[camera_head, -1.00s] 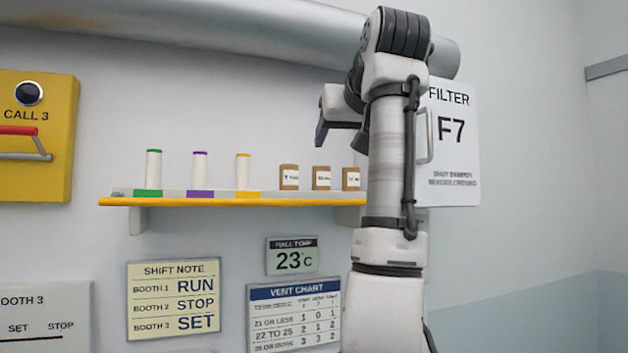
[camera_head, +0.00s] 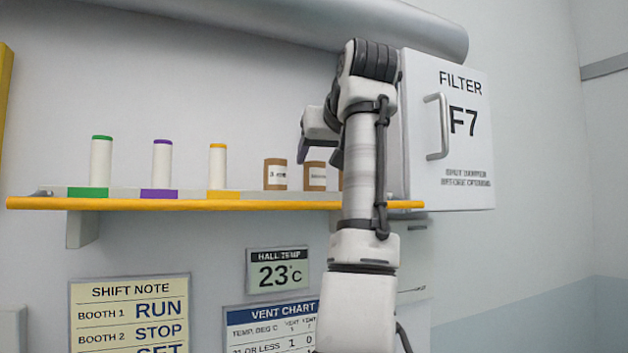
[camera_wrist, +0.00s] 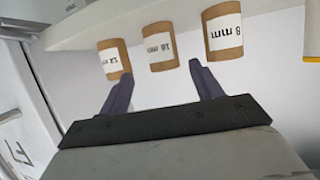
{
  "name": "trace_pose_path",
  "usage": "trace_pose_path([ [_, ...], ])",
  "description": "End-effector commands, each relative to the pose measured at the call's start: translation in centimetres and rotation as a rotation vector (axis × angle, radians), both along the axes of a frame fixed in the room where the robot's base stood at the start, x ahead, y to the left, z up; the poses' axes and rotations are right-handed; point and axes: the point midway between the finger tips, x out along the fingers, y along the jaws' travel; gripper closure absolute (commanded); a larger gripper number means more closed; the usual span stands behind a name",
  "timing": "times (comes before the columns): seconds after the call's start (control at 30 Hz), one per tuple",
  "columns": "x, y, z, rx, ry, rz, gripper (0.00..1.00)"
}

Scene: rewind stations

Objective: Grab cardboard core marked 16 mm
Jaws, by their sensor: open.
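Three brown cardboard cores with white labels stand in a row on the wall shelf (camera_head: 240,205). In the wrist view the middle core (camera_wrist: 159,46) has a label that seems to read 16 mm, tilted in the picture. The 8 mm core (camera_wrist: 224,31) is to its right and the 12 mm core (camera_wrist: 114,60) to its left. In the head view the middle core (camera_head: 314,177) shows just below my gripper (camera_head: 318,155), and the right-hand core is mostly hidden behind my arm. My gripper is open and empty, its fingertips (camera_wrist: 161,70) spread to either side of the middle core's line, apart from it.
White spools with green (camera_head: 101,164), purple (camera_head: 162,166) and yellow (camera_head: 217,168) caps stand on the shelf left of the cores. A filter cabinet (camera_head: 470,130) with a protruding handle (camera_head: 436,126) is at the right. A large pipe (camera_head: 340,22) runs above.

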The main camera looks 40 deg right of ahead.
Motion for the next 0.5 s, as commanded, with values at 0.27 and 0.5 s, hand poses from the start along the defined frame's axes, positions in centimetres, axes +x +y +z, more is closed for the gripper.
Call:
trace_pose_path([
  [0.27, 2.2, -0.9, -0.9, -0.001, -0.001, 0.0, 0.35],
  [0.5, 4.4, -1.5, -2.2, -0.001, 0.003, 0.001, 0.35],
])
